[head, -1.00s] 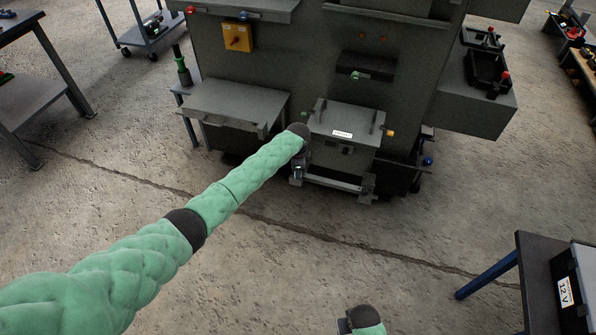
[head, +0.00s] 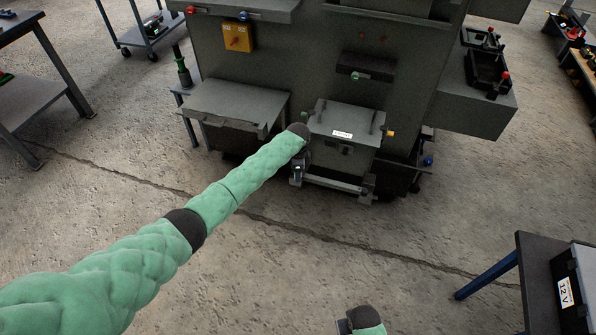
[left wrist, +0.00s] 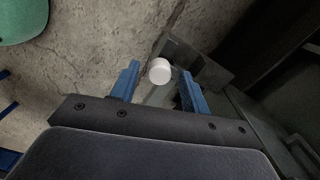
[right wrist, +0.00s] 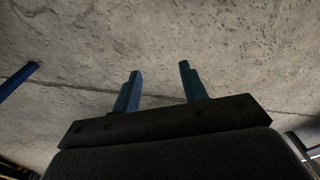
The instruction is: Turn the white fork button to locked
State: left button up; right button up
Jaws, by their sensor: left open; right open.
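The white fork button (left wrist: 159,70) is a small round white knob. In the left wrist view it sits between the fingertips of my left gripper (left wrist: 160,77), which is open with a blue finger on each side. I cannot tell whether either finger touches it. In the head view my left arm reaches to the left side of the grey lidded box on the machine front (head: 343,121), and its end hides most of the button area. My right gripper (left wrist: 160,77) is not there; the right wrist view shows my right gripper (right wrist: 160,72) open and empty above bare floor.
A grey metal bracket (left wrist: 205,65) lies just behind the button. The machine (head: 310,60) carries a yellow switch box (head: 238,37) and a grey side shelf (head: 235,103). A bench with a 12 V case (head: 578,290) stands at lower right. The floor (head: 300,275) in front is clear.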

pick_arm(q)
jog(key=shift+r, duration=0.55)
jog(key=shift+r+b, duration=0.8)
jog(key=shift+r, duration=2.55)
pick_arm(e)
notch_tip(320, 180, up, 7)
jog(key=w, duration=0.1)
jog(key=shift+a, duration=0.35)
jog(key=shift+f, duration=0.2)
